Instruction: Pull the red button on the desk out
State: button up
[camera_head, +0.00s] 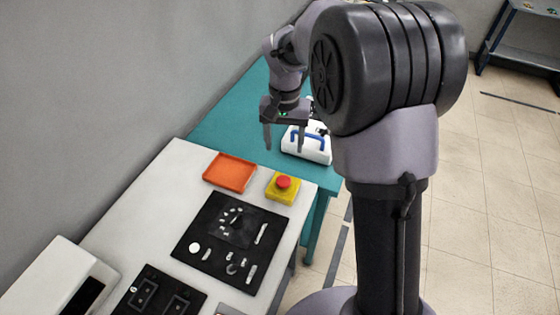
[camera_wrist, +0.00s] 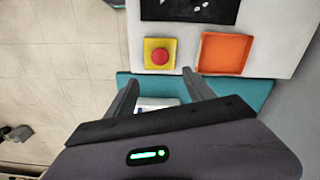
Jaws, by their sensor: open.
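The red button (camera_head: 284,182) sits on top of a yellow box (camera_head: 281,195) near the far right corner of the white desk (camera_head: 160,172). The red button also shows in the wrist view (camera_wrist: 159,57), on its yellow box, ahead of my fingers and apart from them. My gripper (camera_head: 284,149) is open and empty, held in the air beyond the far end of the white desk. In the wrist view my gripper (camera_wrist: 159,84) has its two fingers spread wide, with nothing between them.
An orange tray (camera_head: 230,172) lies left of the yellow box. A black board (camera_head: 210,250) with several small parts lies nearer. Behind is a teal table (camera_head: 220,127) with a white box with a blue handle (camera_head: 310,152). A wall runs along the left.

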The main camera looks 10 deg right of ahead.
aim_at(284, 180)
notch_tip(284, 180, down, 15)
jog(key=b, duration=0.4)
jog(key=shift+b, duration=0.3)
grip_shut()
